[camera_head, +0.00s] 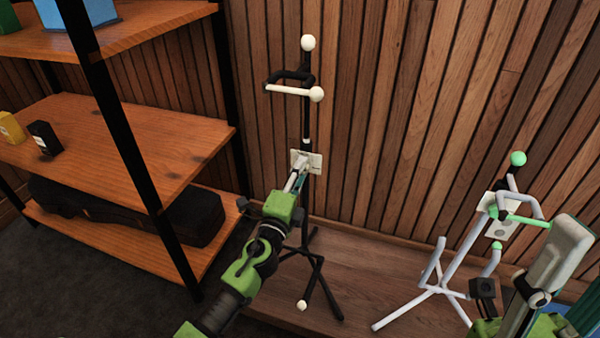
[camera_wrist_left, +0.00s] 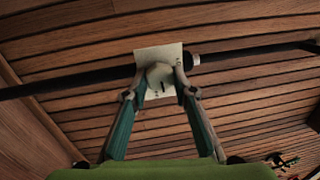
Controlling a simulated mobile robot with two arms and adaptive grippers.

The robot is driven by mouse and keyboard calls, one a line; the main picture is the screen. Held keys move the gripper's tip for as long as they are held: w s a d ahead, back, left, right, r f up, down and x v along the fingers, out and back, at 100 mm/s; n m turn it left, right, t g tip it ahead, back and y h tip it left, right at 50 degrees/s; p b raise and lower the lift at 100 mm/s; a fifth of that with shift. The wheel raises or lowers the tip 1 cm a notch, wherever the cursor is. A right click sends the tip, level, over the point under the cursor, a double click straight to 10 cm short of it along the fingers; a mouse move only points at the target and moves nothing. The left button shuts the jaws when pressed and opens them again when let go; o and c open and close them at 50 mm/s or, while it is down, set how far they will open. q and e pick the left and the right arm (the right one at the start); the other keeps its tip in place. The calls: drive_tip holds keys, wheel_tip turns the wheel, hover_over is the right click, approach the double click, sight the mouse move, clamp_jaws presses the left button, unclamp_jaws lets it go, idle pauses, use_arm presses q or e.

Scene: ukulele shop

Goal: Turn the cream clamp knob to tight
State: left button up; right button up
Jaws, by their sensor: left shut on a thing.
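The cream clamp knob (camera_wrist_left: 159,76) sits in front of a cream plate (camera_head: 314,160) on the black post of a dark stand (camera_head: 307,122). My left gripper (camera_head: 298,168) is shut on the knob, with one finger on each side in the left wrist view. A short dark mark shows on the knob's face. The plate (camera_wrist_left: 147,53) shows behind it, and any marks on it are too small to read. The fingers hide the knob's sides. My right gripper is partly in view at the lower right of the head view, cut by the edge.
A white stand (camera_head: 433,289) with a green ball top (camera_head: 518,158) and its own plate stands at the right. A wooden shelf (camera_head: 150,135) with small boxes and a black case (camera_head: 150,212) is at the left. A slatted wood wall is close behind.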

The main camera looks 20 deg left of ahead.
use_arm(q)
drive_tip(key=shift+m+h, duration=0.3)
drive_tip(key=shift+m, duration=1.4)
drive_tip(key=o, duration=1.1)
drive_tip(key=shift+s+f, duration=0.1)
drive_tip(key=s, duration=0.8)
drive_tip(key=s+f, duration=0.1)
drive_tip(key=s, duration=0.2)
drive_tip(key=shift+s+a+f, duration=0.1)
drive_tip(key=shift+s+a, duration=0.25)
drive_tip(key=shift+s, duration=0.05)
drive_tip(key=shift+d, duration=0.1)
